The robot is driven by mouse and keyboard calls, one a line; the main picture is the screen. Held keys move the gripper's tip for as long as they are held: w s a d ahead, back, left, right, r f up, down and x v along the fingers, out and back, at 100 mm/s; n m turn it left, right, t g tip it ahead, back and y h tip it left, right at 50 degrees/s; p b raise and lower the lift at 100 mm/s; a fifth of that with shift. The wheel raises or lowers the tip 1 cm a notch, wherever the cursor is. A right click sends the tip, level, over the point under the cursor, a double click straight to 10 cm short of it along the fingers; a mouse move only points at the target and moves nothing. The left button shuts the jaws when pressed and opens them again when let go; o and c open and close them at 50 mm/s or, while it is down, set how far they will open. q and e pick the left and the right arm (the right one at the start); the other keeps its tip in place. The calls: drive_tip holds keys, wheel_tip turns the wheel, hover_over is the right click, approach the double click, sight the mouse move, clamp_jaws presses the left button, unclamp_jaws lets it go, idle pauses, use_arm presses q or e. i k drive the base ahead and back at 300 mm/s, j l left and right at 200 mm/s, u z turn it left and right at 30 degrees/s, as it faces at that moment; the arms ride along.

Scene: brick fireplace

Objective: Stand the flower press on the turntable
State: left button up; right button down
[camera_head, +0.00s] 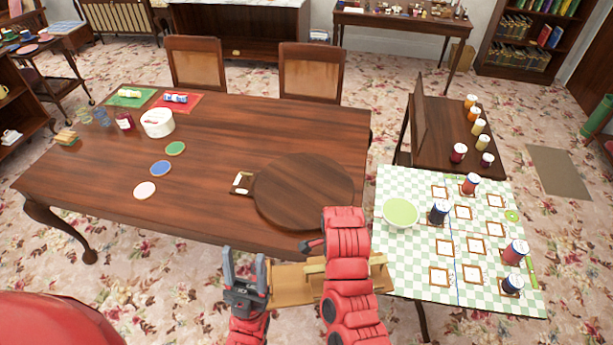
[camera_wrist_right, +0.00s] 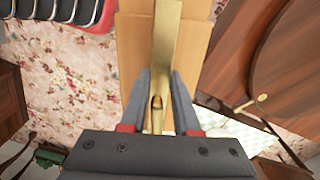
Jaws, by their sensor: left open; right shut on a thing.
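The turntable (camera_head: 303,190) is a round dark wooden disc on the near right part of the long table. It also shows at the right of the right wrist view (camera_wrist_right: 289,60). The flower press (camera_head: 288,285) appears as a tan wooden board with a brass bar, held in front of the table's near edge, off the turntable. My right gripper (camera_wrist_right: 159,88) is shut on its brass bar; in the head view my red arm hides this gripper and part of the press. My left gripper (camera_head: 244,262) is open and empty, fingers pointing away, close by the press's left end; contact is unclear.
The long table (camera_head: 220,125) holds coloured coasters and a round white box (camera_head: 157,123) at the left. A small framed tag (camera_head: 241,183) lies at the turntable's left edge. At the right, a checkered table (camera_head: 420,270) bears a green bowl (camera_head: 400,212) and several jars.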

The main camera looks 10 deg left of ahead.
sight(300, 190)
drive_tip(key=i, duration=1.05)
